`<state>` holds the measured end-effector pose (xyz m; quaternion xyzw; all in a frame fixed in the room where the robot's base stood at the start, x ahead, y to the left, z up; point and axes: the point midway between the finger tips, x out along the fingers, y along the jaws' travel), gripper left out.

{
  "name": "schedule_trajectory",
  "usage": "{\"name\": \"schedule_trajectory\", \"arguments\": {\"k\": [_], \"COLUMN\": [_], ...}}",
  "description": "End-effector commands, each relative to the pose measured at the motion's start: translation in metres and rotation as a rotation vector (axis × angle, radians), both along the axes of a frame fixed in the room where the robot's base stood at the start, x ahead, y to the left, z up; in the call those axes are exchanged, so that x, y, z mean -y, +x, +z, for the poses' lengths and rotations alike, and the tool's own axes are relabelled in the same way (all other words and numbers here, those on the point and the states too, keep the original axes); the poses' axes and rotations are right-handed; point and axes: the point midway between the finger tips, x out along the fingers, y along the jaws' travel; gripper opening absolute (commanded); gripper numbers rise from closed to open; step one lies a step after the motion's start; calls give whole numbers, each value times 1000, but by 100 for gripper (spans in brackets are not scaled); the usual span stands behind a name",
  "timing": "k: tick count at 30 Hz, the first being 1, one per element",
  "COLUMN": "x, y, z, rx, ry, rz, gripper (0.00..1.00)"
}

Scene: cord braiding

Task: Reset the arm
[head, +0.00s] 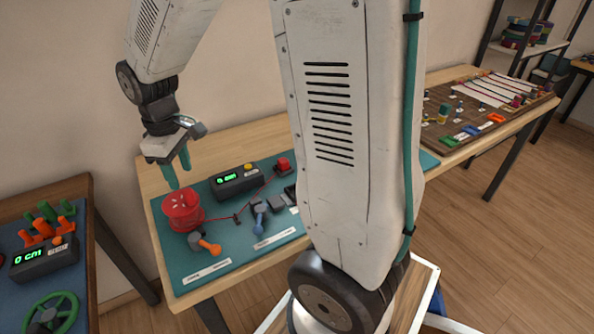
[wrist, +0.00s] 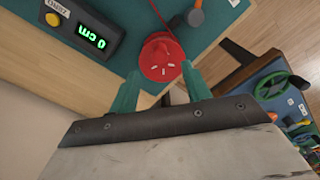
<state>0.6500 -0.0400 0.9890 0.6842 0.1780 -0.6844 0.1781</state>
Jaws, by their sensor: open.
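My gripper (head: 180,170) hangs from my arm above the back left part of the teal mat (head: 208,262), with its two teal fingers pointing down. In the wrist view my gripper (wrist: 163,95) has its fingers spread apart, with nothing held between them. A red spool (head: 183,212) stands on the mat just below the fingertips; it also shows in the wrist view (wrist: 160,58) beyond the fingertips. A red cord (head: 258,197) runs from near the spool to the right across the mat. My large arm link hides part of the table.
A black meter box (head: 236,183) with a green display and yellow button sits behind the cord. An orange-handled tool (head: 208,245) and a blue-handled tool (head: 259,222) lie in front. Another table (head: 50,270) stands left, and a board with cords (head: 490,105) lies at right.

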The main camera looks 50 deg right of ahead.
Motion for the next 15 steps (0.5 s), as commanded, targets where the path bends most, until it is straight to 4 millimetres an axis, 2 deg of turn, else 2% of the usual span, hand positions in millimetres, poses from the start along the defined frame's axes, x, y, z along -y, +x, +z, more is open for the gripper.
{"name": "schedule_trajectory", "arguments": {"k": [11,13,15], "x": [0,0,-1], "y": [-2,-10,-32], "z": [6,3,3], "rx": [-7,-41,-91], "ry": [0,-1,-5], "rz": [-23,-73,-147], "gripper": [48,48,48]}}
